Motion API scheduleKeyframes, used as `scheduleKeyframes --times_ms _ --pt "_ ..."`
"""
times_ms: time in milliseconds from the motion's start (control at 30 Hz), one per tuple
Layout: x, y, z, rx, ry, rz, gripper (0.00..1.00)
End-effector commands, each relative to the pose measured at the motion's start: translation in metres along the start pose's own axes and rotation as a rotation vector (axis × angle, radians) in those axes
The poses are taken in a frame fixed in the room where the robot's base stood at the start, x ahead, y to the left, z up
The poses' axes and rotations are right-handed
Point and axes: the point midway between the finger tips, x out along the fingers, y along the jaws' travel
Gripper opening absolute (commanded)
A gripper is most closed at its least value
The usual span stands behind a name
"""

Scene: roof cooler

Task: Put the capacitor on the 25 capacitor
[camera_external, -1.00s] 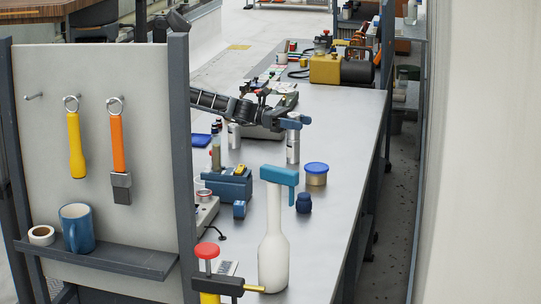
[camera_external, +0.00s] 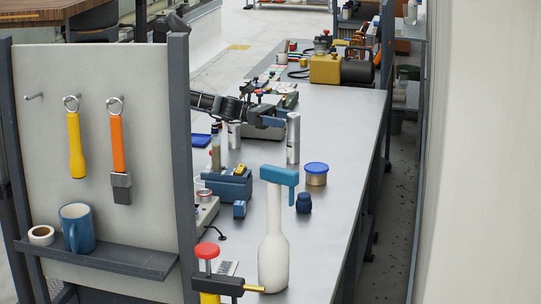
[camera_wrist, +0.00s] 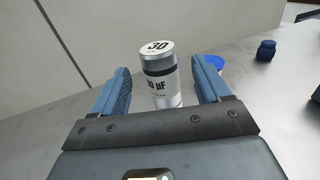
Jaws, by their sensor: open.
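A silver cylindrical capacitor (camera_wrist: 160,80) stands upright on the bench between the open fingers of my gripper (camera_wrist: 162,90) in the wrist view. Its top reads "30" and its side label ends in "0 µF", with a dark band around it. In the external view the same capacitor (camera_external: 293,140) stands at the tip of my gripper (camera_external: 283,122). Bare gaps show on both sides of it between the fingers. Another silver cylinder (camera_external: 234,135) stands further left, partly behind other things; its label is too small to read.
A blue-lidded jar (camera_external: 316,174), a small dark blue piece (camera_external: 304,203) and a white bottle with a teal top (camera_external: 273,240) stand on the grey bench (camera_external: 330,130). A blue vise-like tool (camera_external: 230,185) is at left. The bench's right side is mostly clear.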

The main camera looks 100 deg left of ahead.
Motion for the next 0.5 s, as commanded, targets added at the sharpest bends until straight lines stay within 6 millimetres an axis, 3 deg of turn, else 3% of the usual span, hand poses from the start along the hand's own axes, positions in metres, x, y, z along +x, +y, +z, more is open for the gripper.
scheduleKeyframes --times_ms 200,500 --pt "-0.042 0.001 -0.002 0.001 0.001 0.002 0.76" --pt "-0.063 0.000 0.000 0.000 0.001 -0.001 0.76"
